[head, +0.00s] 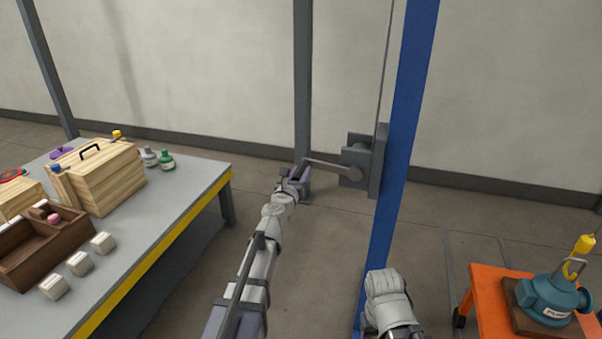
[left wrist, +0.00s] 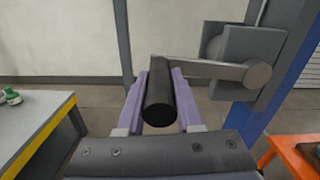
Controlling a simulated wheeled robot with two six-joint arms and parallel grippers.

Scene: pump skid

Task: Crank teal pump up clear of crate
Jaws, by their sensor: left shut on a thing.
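The teal pump (head: 556,298) is at the lower right of the head view, with a grey lifting loop on top and a white label. The yellow hook (head: 584,245) is at that loop. The pump sits at a low brown wooden crate (head: 518,312); I cannot tell how deep it sits. The winch (head: 360,160) is fixed to the blue post, and its crank arm (head: 328,165) points left. My left gripper (head: 293,180) is shut on the black crank handle (left wrist: 158,105), which lies between its purple fingers. My right gripper is not in view.
The blue post (head: 398,150) stands right of my left arm, and a grey post (head: 303,80) stands behind. An orange cart (head: 487,300) carries the crate. A grey workbench (head: 195,185) with wooden boxes and bottles is at the left. Floor between bench and post is clear.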

